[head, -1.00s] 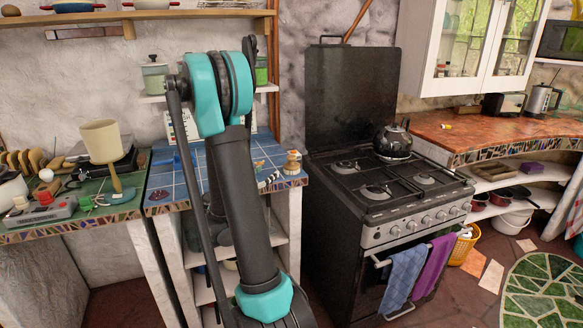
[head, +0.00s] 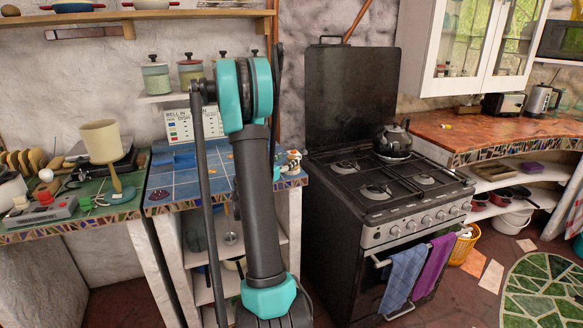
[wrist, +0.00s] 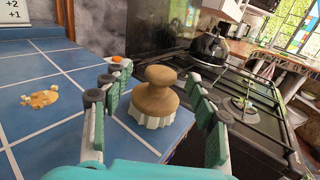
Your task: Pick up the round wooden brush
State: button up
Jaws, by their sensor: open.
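The round wooden brush (wrist: 158,97) stands on the blue tiled counter in the wrist view, wooden knob up and pale bristles down. My gripper (wrist: 157,108) is open, with its green-padded fingers on either side of the brush and apart from it. In the head view a small part of the brush (head: 294,156) shows at the right end of the blue counter. My arm hides most of my gripper there.
The black stove (head: 390,190) stands right beside the blue counter (head: 180,180), with a dark kettle (head: 393,140) on it. Crumbs (wrist: 40,98) and a small orange thing (wrist: 117,59) lie on the tiles. A sign (head: 193,125) and jars (head: 155,77) are behind.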

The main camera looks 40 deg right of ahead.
aim_at(289, 158)
jog(key=x, duration=0.3)
jog(key=shift+d, duration=0.3)
jog(key=shift+c, duration=0.5)
jog(key=c, duration=1.2)
